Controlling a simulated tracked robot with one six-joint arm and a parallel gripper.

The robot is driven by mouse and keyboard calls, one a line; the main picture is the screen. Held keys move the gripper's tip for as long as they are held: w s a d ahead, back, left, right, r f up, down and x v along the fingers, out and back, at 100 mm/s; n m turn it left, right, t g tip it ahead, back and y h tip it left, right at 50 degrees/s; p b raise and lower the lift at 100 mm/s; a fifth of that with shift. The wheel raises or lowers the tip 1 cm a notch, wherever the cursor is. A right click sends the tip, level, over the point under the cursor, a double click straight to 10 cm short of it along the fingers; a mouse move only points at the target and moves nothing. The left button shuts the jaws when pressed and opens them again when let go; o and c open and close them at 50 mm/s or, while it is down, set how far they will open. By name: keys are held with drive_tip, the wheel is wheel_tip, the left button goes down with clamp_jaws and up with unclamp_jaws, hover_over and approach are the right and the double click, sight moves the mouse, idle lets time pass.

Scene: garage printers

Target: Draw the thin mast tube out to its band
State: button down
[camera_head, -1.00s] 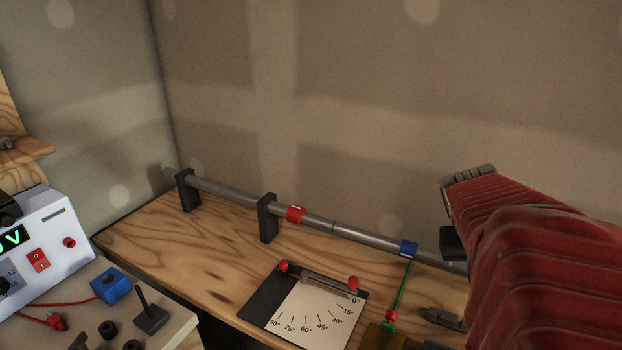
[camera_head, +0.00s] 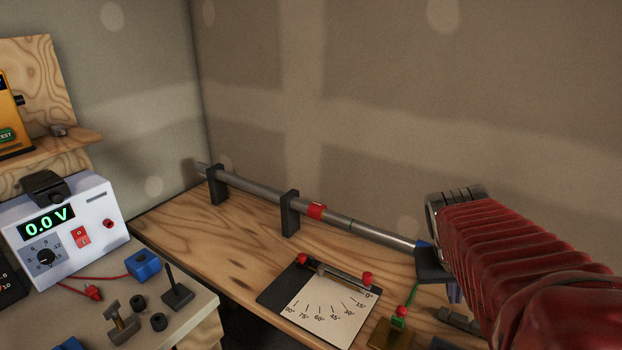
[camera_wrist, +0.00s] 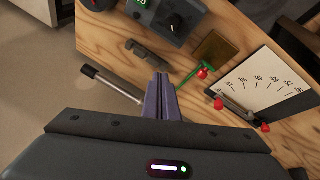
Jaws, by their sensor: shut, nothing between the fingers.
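The grey mast tube (camera_head: 385,235) runs along the back of the bench and carries a red collar (camera_head: 316,211). A thin green band (camera_head: 352,222) circles it between the red collar and a blue collar (camera_head: 421,246), which my gripper mostly covers. My gripper (camera_head: 454,292) is at the tube's right part, close to the blue collar. In the wrist view its purple fingers (camera_wrist: 161,82) are shut together with nothing seen between them. The thin tube end (camera_wrist: 108,84) with a black tip sticks out to their left there. Whether the fingers touch the tube cannot be told.
Two black brackets (camera_head: 217,186) (camera_head: 290,212) hold the tube. An angle board (camera_head: 325,307) with a red-ended rod lies in front. A green link (camera_head: 411,296) and a brass block (camera_head: 391,334) stand near my gripper. A power supply (camera_head: 75,235) stands at left.

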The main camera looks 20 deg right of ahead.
drive_tip(key=a+n+t+y, duration=0.3)
drive_tip(key=a+n, duration=0.3)
drive_tip(key=a, duration=2)
drive_tip(key=shift+w+a+r+t+y, duration=0.25)
drive_tip(key=shift+r+t+y, duration=0.2)
drive_tip(key=shift+y, duration=0.35)
drive_tip(key=c, duration=2.5)
unclamp_jaws()
